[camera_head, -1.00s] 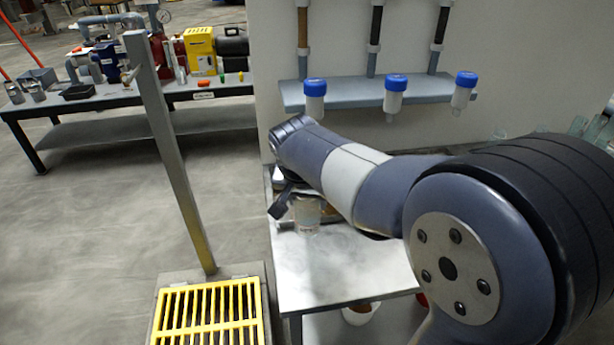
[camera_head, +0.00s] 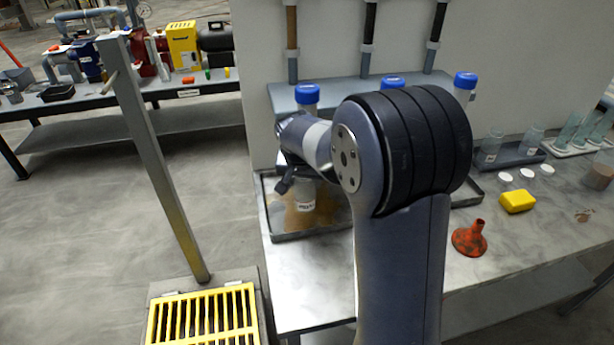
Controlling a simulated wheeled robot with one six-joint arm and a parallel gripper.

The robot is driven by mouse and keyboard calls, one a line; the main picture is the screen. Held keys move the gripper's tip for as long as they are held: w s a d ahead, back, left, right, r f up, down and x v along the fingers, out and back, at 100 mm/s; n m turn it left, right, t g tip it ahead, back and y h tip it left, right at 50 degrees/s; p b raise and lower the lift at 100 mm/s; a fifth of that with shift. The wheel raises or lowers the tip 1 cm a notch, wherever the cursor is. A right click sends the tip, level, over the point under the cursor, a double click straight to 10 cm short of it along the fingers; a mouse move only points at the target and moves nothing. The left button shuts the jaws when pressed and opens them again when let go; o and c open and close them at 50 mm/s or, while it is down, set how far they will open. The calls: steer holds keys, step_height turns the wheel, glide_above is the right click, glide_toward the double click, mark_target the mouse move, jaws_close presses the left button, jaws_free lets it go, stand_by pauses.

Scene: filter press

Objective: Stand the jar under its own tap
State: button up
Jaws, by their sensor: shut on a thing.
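The jar (camera_head: 304,195) is clear with a small white label, and looks upright. My gripper (camera_head: 289,178) is shut on it from the left and above; my own arm hides part of the grip. The jar is over the left part of a shallow dark-rimmed tray (camera_head: 312,233) with a brown stain. I cannot tell whether its base touches the tray. Three blue-capped clear fittings, left (camera_head: 307,96), middle (camera_head: 392,82) and right (camera_head: 464,84), sit along the wall ledge. The left one is roughly above the jar. My arm hides most of the middle one.
A slanted post (camera_head: 155,160) and yellow grate (camera_head: 203,318) stand on the left. The bench front is clear.

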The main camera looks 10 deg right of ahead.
steer(key=w+f, duration=0.1)
steer(key=w+d, duration=0.1)
steer(key=w+f, duration=0.1)
steer(key=shift+w+d+f+p, duration=0.25)
steer(key=shift+w+f+p, duration=0.05)
steer(key=shift+f+p, duration=0.05)
steer(key=shift+f, duration=0.1)
steer(key=shift+f, duration=0.15)
steer(key=o, duration=1)
steer(key=shift+c, duration=0.2)
